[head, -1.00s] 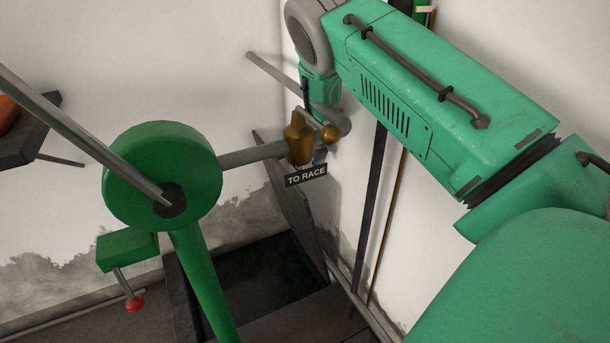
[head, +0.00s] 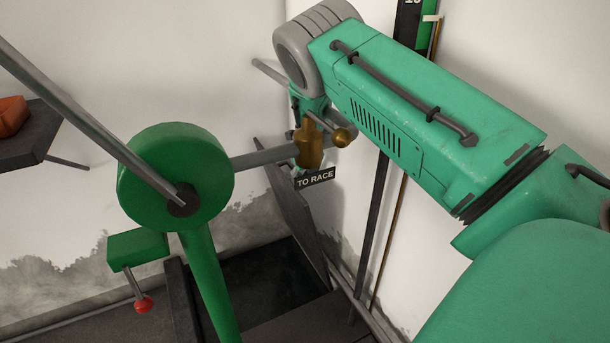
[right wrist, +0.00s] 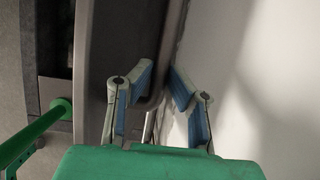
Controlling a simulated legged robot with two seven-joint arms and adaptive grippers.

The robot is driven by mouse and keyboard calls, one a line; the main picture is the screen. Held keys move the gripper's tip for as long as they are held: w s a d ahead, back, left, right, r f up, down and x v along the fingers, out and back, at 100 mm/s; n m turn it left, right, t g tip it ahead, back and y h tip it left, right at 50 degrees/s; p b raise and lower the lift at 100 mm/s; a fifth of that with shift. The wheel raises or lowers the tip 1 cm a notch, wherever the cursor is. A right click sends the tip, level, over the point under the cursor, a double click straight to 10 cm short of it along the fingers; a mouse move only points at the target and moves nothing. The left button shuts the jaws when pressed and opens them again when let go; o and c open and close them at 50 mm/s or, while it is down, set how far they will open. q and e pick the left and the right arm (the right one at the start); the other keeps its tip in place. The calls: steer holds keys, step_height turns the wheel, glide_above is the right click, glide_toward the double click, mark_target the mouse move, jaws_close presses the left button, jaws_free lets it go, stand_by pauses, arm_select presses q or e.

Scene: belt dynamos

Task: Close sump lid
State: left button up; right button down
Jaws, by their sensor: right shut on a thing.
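The sump lid (head: 294,222) is a dark flat panel standing steeply raised along the right side of the dark sump opening (head: 262,278) in the head view. In the right wrist view the lid (right wrist: 118,45) is a dark grey panel with a rounded edge. My right gripper (right wrist: 160,88), with blue-padded fingers, is shut on the lid's edge, one finger on each side. In the head view its fingers are mostly hidden behind the brass valve (head: 309,146) and the sign. My left gripper is out of view.
A green wheel (head: 150,185) on a green post (head: 209,280) stands in front of the opening. White walls close in behind and to the right.

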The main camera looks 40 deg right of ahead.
steer(key=w+a+f+p, duration=0.2)
steer(key=w+a, duration=0.1)
steer(key=a, duration=0.6)
steer(key=shift+a, duration=0.4)
steer(key=shift+f, duration=0.1)
steer(key=c, duration=1.5)
jaws_free()
steer(key=shift+s, duration=0.1)
steer(key=shift+c, duration=0.2)
steer(key=shift+r, duration=0.25)
